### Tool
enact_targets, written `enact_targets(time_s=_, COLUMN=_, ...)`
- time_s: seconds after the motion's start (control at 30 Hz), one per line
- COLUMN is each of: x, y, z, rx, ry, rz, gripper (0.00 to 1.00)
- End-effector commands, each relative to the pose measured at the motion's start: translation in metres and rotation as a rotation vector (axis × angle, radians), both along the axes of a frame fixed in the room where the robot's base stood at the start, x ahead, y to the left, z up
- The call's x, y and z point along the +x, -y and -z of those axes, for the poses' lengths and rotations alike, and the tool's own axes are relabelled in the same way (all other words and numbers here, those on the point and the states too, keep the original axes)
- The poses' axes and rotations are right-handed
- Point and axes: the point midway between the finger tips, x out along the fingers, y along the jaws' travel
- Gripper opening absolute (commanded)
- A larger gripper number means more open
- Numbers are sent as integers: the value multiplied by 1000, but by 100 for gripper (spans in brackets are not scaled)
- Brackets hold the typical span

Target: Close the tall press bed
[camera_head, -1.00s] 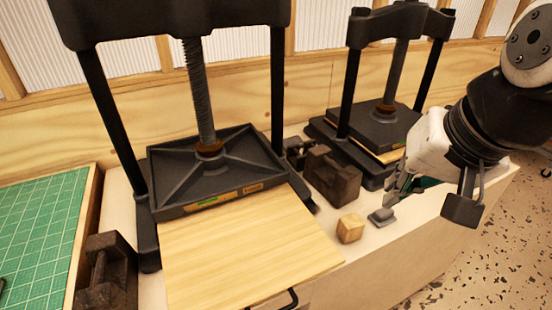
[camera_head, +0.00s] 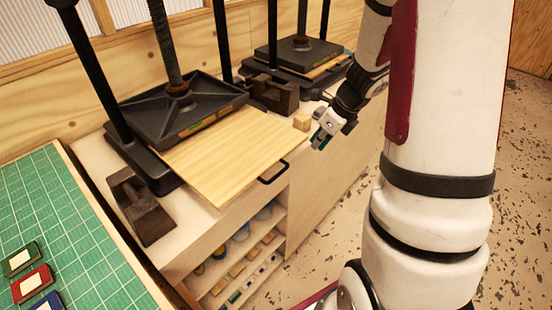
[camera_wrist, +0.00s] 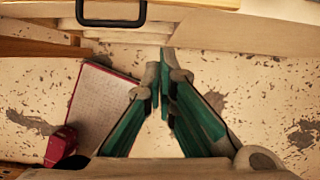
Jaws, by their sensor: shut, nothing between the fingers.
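The tall press (camera_head: 180,105) stands on the bench with its black platen above the bed. Its bed (camera_head: 230,155), a pale wooden board, sticks out far over the bench's front edge. The bed's black handle (camera_head: 274,175) is on its front edge. My gripper (camera_head: 318,146) is right of the bed and apart from the handle, with its fingers pointing down. In the wrist view the handle (camera_wrist: 111,22) shows at the top left, beyond the green fingers (camera_wrist: 161,62). The fingertips are together and hold nothing.
A smaller press (camera_head: 298,58) stands behind on the right. A wooden block (camera_head: 302,122) sits near my gripper. Dark iron weights (camera_head: 140,205) flank the tall press. A green cutting mat (camera_head: 70,225) lies at left.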

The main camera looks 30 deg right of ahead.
Motion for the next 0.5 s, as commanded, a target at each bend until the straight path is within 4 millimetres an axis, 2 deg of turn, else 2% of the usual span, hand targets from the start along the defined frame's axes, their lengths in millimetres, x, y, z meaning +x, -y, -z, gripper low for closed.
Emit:
enact_targets(time_s=0.1, x=-1, y=7, z=10, rx=13, ry=-14, rz=58, gripper=0)
enact_targets(time_s=0.27, x=4, y=6, z=24, rx=17, ry=-16, rz=64, gripper=0)
enact_targets(time_s=0.5, x=19, y=0, z=66, rx=18, ry=-18, rz=61, gripper=0)
